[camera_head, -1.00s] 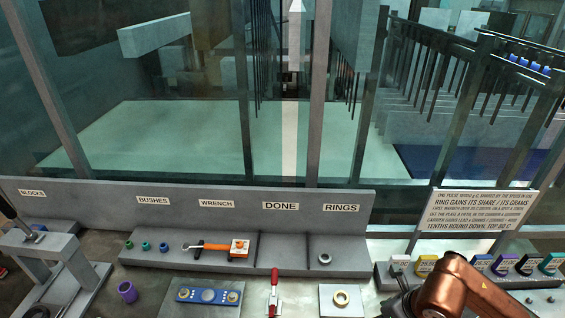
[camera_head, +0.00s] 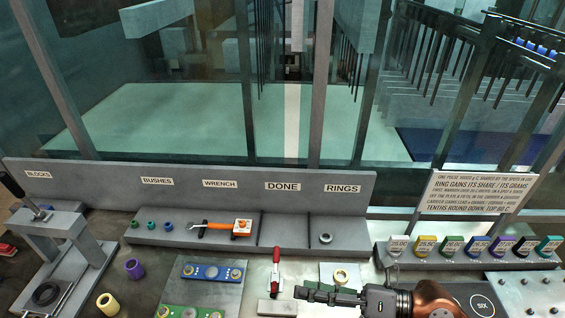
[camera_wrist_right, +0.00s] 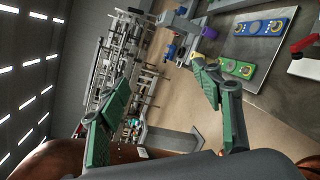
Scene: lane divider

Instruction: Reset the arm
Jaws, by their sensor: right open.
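My right gripper (camera_head: 318,295) is at the bottom right of the middle in the head view, pointing left, with its arm coming in from the right. In the right wrist view its two green-padded fingers (camera_wrist_right: 158,102) are spread wide with nothing between them. In the head view its fingers are over the front of the bench, just below a white plate with a brass ring (camera_head: 340,276). My left gripper is not in view.
A red-handled clamp (camera_head: 275,262) stands beside the gripper. A blue bar (camera_head: 208,272) and green bar (camera_head: 190,313) lie left of it. A grey press frame (camera_head: 60,245) stands far left.

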